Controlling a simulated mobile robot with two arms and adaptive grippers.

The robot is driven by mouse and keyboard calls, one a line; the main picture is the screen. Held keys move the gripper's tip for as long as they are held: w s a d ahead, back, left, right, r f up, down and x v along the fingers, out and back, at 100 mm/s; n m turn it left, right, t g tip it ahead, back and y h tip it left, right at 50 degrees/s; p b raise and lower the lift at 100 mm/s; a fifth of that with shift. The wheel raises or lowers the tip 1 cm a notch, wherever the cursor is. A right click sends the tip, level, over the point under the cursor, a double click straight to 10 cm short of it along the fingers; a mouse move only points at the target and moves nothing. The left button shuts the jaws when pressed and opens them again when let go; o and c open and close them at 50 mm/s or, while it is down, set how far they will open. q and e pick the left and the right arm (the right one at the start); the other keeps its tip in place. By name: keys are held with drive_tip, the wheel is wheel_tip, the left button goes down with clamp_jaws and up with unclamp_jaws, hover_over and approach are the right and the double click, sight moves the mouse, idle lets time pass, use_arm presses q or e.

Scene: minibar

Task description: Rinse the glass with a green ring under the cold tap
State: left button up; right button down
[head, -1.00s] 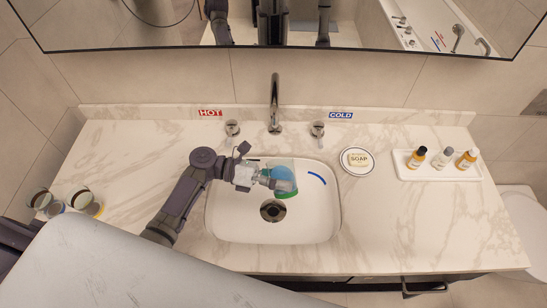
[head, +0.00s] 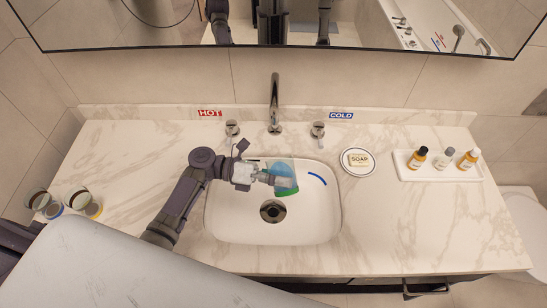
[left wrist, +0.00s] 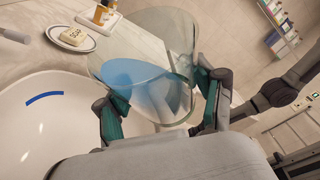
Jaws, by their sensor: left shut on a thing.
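The clear glass with a green ring (head: 289,192) is held above the basin (head: 318,222), a little in front of the spout (head: 274,95). My left gripper (head: 272,180) is shut on it. In the left wrist view my left gripper (left wrist: 158,115) has its fingers on both sides of the glass (left wrist: 135,62), which looks tilted. A translucent blue patch shows in the glass; I cannot tell whether it is water. The cold tap handle (head: 318,130) stands right of the spout, under the COLD label (head: 341,115). My right gripper is not in view.
The hot tap handle (head: 232,128) is left of the spout. Other glasses (head: 80,201) stand at the counter's left end. A soap dish (head: 357,161) and a tray with small bottles (head: 408,172) are on the right. A blue mark (head: 317,178) lies on the basin.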

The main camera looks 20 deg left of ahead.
sight(290, 164)
use_arm(q)
drive_tip(key=shift+w+r+n+t+h+b, duration=0.15)
drive_tip(key=shift+r+n+h+b, duration=0.35)
drive_tip(key=shift+n, duration=0.45)
drive_tip(key=shift+s+r+n+t+h+b, duration=0.15)
drive_tip(key=shift+r+n+h+b, duration=0.2)
drive_tip(key=shift+r+n, duration=0.45)
idle(1.6)
drive_tip(key=shift+w+a+r+n+h+p, duration=0.15)
drive_tip(key=shift+w+a+n+p, duration=0.15)
drive_tip(key=shift+n+p, duration=0.25)
drive_tip(key=shift+w+a+r+n+h+p, duration=0.1)
drive_tip(key=shift+w+a+r+n+p, duration=0.05)
drive_tip(key=shift+w+n+p, duration=0.35)
idle(0.4)
drive_tip(key=shift+a+r+n+t+h+p, duration=0.1)
drive_tip(key=shift+r+n+t+h+p, duration=0.2)
drive_tip(key=shift+n+p, duration=0.4)
